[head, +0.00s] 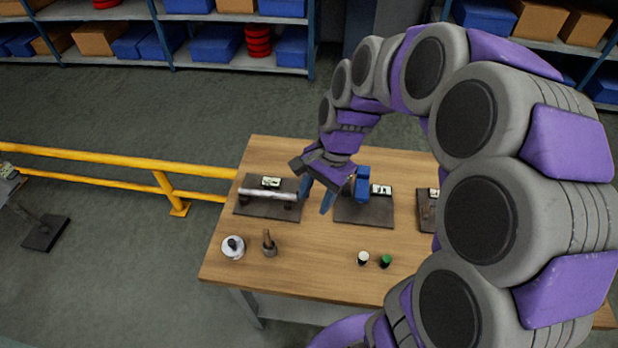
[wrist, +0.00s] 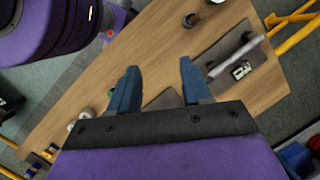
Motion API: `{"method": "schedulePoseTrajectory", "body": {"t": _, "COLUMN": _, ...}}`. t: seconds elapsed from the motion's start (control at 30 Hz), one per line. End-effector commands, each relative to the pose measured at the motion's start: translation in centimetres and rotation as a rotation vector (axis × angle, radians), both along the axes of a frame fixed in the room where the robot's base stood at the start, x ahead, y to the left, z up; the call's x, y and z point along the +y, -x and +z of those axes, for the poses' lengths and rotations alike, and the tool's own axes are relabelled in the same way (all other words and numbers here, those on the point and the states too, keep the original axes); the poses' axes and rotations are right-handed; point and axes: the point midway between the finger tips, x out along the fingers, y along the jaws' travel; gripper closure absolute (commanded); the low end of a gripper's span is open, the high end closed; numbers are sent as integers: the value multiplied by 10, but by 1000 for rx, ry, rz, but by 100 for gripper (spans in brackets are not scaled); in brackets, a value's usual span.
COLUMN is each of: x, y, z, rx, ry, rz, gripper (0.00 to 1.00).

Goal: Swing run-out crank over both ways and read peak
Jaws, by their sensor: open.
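My gripper (head: 317,199) is open and empty above the wooden table, between the left and middle dark plates. In the wrist view its two blue fingers (wrist: 159,66) are spread apart with bare tabletop between their tips. A silver shaft (head: 267,194) lies across supports on the left plate (head: 245,209), with a small pale readout (head: 271,182) behind it. The shaft (wrist: 236,55) and readout (wrist: 242,70) also show right of the fingers in the wrist view. I cannot make out a crank handle or the reading. The middle plate (head: 365,213) carries a blue block (head: 362,184) and a white readout (head: 381,190).
A white lidded pot (head: 233,247) and a dark cup with a brown handle (head: 269,245) stand at front left. White-topped (head: 363,258) and green-topped (head: 385,261) small jars stand at the front. My arm hides the table's right part. A yellow rail (head: 120,162) runs at left.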

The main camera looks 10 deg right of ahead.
Motion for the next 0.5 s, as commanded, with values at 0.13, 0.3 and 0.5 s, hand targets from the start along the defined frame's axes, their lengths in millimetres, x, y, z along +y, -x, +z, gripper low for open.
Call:
{"method": "schedulePoseTrajectory", "body": {"t": 0.13, "x": -10, "y": -38, "z": 6, "rx": 45, "ry": -28, "rz": -196, "gripper": 52}}
{"method": "schedulePoseTrajectory", "body": {"t": 0.3, "x": -28, "y": -78, "z": 2, "rx": 101, "ry": -53, "rz": -432, "gripper": 52}}
{"method": "schedulePoseTrajectory", "body": {"t": 0.5, "x": -57, "y": -119, "z": -10, "rx": 174, "ry": -71, "rz": -718, "gripper": 52}}
